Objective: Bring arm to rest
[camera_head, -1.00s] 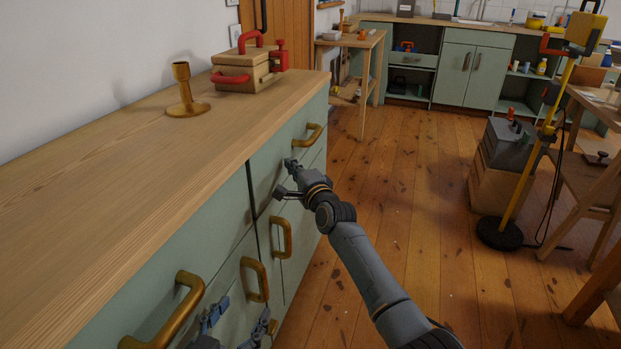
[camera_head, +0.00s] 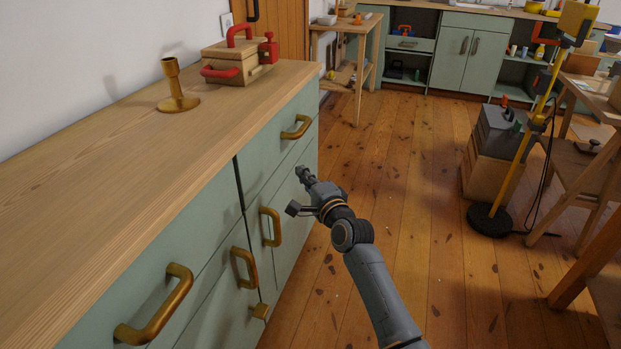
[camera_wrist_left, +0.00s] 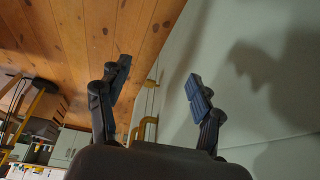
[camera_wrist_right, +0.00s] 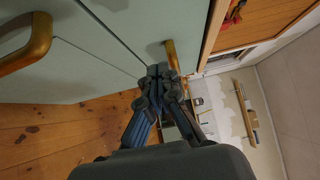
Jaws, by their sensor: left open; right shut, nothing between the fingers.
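My right gripper (camera_head: 301,192) is in front of the green dresser, near its far end, below the top drawer's brass handle (camera_head: 296,127). In the right wrist view its fingers (camera_wrist_right: 160,75) are together with nothing between them. My left gripper is out of the head view. In the left wrist view it (camera_wrist_left: 157,82) is open and empty, with its fingers wide apart beside the pale green dresser front (camera_wrist_left: 255,75).
The dresser's wooden top (camera_head: 110,165) holds a brass candlestick (camera_head: 175,88) and a box with red handles (camera_head: 238,62). A yellow lamp stand (camera_head: 525,140) and a grey toolbox (camera_head: 497,130) stand to the right. The wooden floor (camera_head: 415,190) between is open.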

